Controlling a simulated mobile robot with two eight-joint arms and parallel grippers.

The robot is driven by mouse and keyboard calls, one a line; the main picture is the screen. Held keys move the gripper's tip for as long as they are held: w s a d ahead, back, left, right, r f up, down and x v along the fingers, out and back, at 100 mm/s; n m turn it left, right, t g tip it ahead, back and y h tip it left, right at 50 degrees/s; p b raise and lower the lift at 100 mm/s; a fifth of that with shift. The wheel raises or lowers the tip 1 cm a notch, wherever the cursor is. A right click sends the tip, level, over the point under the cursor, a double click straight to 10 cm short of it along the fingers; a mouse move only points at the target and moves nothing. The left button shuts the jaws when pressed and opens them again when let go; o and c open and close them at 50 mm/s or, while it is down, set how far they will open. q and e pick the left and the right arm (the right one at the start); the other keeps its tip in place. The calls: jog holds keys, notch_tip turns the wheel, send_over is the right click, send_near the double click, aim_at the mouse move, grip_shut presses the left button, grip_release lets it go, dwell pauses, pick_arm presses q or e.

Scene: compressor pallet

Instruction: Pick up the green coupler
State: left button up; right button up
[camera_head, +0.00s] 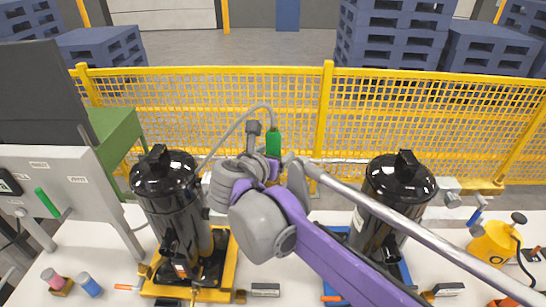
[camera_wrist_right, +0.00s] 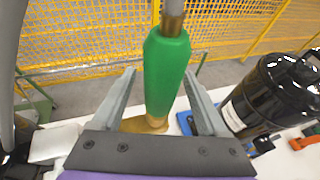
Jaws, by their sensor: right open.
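The green coupler (camera_head: 273,143) hangs upright at the end of a grey hose, above the table between two black compressors. In the right wrist view the green coupler (camera_wrist_right: 166,75) has brass at its top and bottom. My right gripper (camera_head: 272,168) is just below and around it in the head view. In the right wrist view the right gripper (camera_wrist_right: 160,80) is open, with one finger on each side of the coupler. Gaps show beside it, so the fingers do not appear closed on it. My left gripper is not in view.
Black compressors stand on a yellow base (camera_head: 232,270) at left and a blue base (camera_head: 405,270) at right. A grey panel (camera_head: 75,185) with a green handle stands at left. A yellow mesh fence (camera_head: 420,110) runs behind. A grey pole (camera_head: 410,225) crosses at right.

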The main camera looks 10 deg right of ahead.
jog(key=shift+x, duration=0.95)
grip_shut()
